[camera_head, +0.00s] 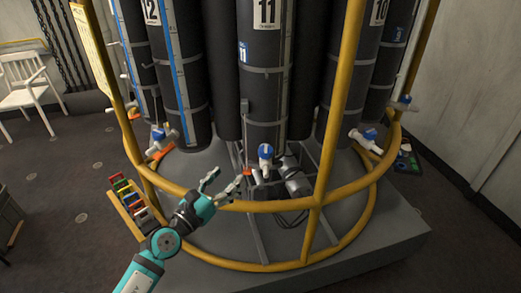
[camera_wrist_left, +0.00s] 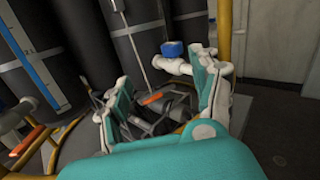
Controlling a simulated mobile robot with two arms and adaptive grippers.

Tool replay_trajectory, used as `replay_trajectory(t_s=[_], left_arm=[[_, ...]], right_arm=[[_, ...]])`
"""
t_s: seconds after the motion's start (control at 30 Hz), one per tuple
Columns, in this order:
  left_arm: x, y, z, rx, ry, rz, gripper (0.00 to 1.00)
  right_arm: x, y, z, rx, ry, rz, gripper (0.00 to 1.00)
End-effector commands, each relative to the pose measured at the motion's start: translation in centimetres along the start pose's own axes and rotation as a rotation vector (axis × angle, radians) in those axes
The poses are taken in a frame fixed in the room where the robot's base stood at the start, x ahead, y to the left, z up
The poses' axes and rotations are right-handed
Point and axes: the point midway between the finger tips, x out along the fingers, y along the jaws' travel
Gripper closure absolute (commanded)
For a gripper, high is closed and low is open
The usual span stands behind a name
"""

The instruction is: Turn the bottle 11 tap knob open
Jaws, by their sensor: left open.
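The bottle labelled 11 (camera_head: 265,75) is a tall dark cylinder at the middle of the rosette in the head view. Its tap has a blue knob (camera_head: 265,151) on a white body, low at the bottle's front. The blue knob (camera_wrist_left: 173,49) also shows in the left wrist view, beyond the fingers and near the right finger's tip. My left gripper (camera_head: 222,180) is open and empty, to the left of and a little below the knob in the head view, apart from it. In the wrist view its fingers (camera_wrist_left: 165,85) are spread wide. My right gripper is not in view.
A yellow rail (camera_head: 270,206) rings the rosette, with an upright post (camera_head: 343,90) right of the tap. Other blue-knobbed taps stand left (camera_head: 158,134) and right (camera_head: 370,134). A white chair (camera_head: 27,85) stands far left.

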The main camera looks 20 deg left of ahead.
Motion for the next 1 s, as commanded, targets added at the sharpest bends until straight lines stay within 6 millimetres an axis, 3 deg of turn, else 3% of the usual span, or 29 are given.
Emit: replay_trajectory(t_s=[0.1,0.27,0.67,1.0], left_arm=[[-1.5,-0.8,0.4,0.066,0.057,-0.061,0.35],[-0.9,-1.1,0.6,0.081,0.073,-0.076,0.35],[7.2,-1.7,0.2,0.079,0.069,-0.075,0.35],[13.6,-2.1,-0.6,0.079,0.07,-0.075,0.35]], right_arm=[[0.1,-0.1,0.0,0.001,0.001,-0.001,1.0],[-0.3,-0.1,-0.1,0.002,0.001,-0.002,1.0],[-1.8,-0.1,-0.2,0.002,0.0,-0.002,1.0],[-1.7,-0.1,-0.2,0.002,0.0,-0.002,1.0]])
